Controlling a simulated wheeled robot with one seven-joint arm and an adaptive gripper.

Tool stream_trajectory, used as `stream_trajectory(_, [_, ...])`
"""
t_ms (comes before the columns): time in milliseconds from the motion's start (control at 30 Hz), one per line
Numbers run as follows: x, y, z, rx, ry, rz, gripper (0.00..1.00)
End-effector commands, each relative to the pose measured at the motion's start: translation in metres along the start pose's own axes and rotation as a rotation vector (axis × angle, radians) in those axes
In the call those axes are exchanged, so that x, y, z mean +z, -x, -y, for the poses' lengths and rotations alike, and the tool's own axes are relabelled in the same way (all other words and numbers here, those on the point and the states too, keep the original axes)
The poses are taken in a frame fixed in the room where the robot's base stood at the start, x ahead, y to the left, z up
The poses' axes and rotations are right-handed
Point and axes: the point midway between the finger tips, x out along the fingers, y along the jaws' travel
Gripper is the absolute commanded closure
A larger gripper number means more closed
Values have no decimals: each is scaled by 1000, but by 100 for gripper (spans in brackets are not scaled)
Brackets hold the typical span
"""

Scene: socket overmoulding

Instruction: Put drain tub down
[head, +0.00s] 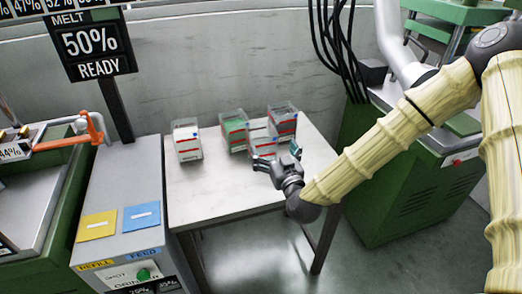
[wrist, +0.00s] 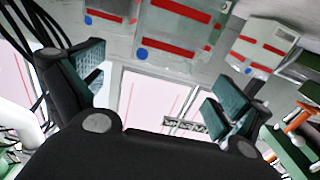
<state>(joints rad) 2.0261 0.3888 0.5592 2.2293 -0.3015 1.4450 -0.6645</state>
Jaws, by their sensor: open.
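Several clear tubs with red bands stand on a white table; I cannot read which one is the drain tub. The nearest tub (head: 262,144) is just beyond my gripper (head: 279,157), which is open with its two fingers spread. In the wrist view my gripper (wrist: 153,80) has no tub visibly clamped between its pads. Red-banded tub walls (wrist: 165,40) show beyond the fingers there. The small dark label low between the fingers is too blurred to read.
A tub with green contents (head: 233,124) and a back right tub (head: 284,118) stand close by. A white-filled tub (head: 187,146) stands apart at left. The table's front left (head: 215,188) is clear. A green machine (head: 385,190) stands at right.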

Motion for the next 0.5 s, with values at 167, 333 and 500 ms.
stream_trajectory(167, [-3, -23, -2, 4, 1, -5, 0])
stream_trajectory(333, [-2, -44, -2, 3, 1, -3, 0])
stream_trajectory(500, [-2, -53, -1, 2, 1, -3, 0])
